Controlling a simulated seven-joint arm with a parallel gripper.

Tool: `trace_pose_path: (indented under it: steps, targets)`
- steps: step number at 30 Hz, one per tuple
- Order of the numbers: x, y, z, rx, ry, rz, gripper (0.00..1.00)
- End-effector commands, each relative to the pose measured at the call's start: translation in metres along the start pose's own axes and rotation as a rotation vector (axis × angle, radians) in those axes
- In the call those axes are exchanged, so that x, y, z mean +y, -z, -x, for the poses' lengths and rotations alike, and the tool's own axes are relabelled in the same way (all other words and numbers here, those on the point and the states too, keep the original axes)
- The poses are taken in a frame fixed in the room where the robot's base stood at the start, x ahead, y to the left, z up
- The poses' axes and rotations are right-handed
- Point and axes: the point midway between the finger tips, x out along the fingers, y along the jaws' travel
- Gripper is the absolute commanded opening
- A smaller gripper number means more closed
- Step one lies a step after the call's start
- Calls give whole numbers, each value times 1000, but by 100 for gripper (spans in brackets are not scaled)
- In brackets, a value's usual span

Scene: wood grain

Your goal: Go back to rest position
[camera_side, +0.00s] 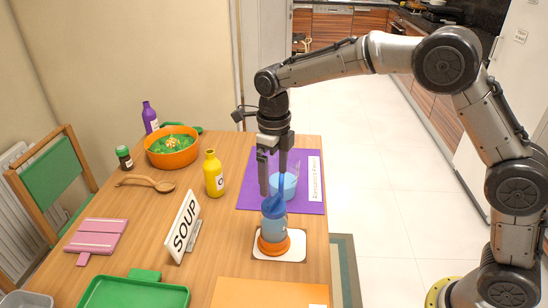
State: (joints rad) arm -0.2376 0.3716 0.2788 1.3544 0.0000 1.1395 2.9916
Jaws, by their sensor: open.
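My gripper (273,182) points down over the right part of the table, with its two fingers apart. Its tips are just above a container (274,228) with a dark blue top, a clear bluish body and an orange base, standing upright on a white mat (293,253). A blue utensil (281,190) slants up from the container's top towards the right finger. I cannot tell whether it touches the finger. A light blue cup (291,187) stands on a purple mat (253,190) behind the gripper and is partly hidden.
An orange bowl of green food (172,158), yellow bottle (213,175), purple bottle (150,118) and wooden spoon (147,184) are left of the gripper. A SOUP sign (183,226) stands at front left. A green tray (135,294) and orange mat (268,293) lie at the front.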

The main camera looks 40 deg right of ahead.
Motion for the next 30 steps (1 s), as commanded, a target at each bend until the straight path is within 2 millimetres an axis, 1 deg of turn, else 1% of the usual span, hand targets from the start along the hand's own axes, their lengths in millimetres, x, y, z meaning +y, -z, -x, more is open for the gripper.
trace_pose_path:
  steps: [1, 3, 7, 12, 17, 20, 21, 23, 24, 26, 27, 29, 30]
  targets:
    - [0, -1, 11, -4, 1, 0, 100]
    - [0, -1, 23, -4, 1, 0, 100]
    - [0, 0, 39, -1, 0, 0, 100]
    - [0, 0, 49, 1, 0, 0, 100]
    - [-2, 1, 50, 1, 0, -4, 100]
    - [-7, 3, 68, -36, 6, -16, 100]
    - [-11, 6, 81, -63, 10, -24, 100]
    - [-15, 17, 102, -99, 17, -39, 100]
    - [-18, 29, 117, -123, 22, -50, 100]
    - [-22, 50, 137, -158, 30, -58, 100]
    - [-24, 66, 149, -182, 39, -37, 100]
    - [-25, 90, 162, -215, 57, 30, 100]
    - [-25, 106, 169, -234, 73, 91, 100]
